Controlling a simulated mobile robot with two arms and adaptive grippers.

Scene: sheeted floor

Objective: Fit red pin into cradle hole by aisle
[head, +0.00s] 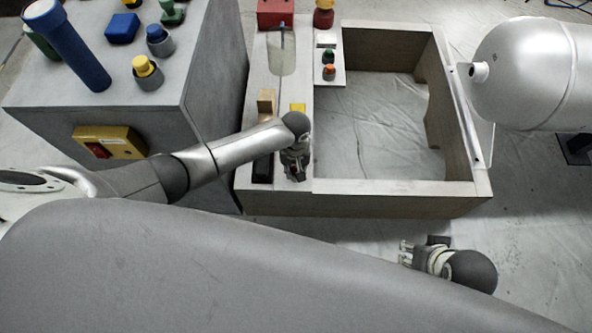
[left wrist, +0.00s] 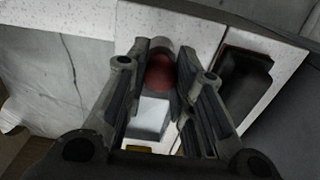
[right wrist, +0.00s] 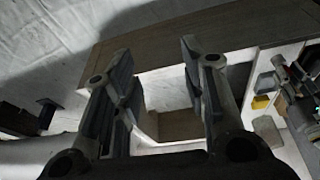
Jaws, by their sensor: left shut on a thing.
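My left gripper (head: 295,170) hangs over the left plate of the wooden frame, near its front end. In the left wrist view the gripper (left wrist: 163,58) is shut on the red pin (left wrist: 160,73), whose rounded red part shows between the fingers. A pale grey round part (left wrist: 161,44) shows just past it; I cannot tell if it belongs to the pin. The fingers hide much of the pin, and no hole is clearly visible. My right gripper (head: 405,253) is in front of the frame, low at the right; its fingers (right wrist: 150,58) are apart and empty.
The wooden frame (head: 400,199) has a large open middle. A black tray (head: 263,168) and a yellow block (head: 298,107) lie near my left gripper. A grey cabinet (head: 120,65) with pegs stands left. A silver tank (head: 530,70) stands right. Sheeted floor is free at front right.

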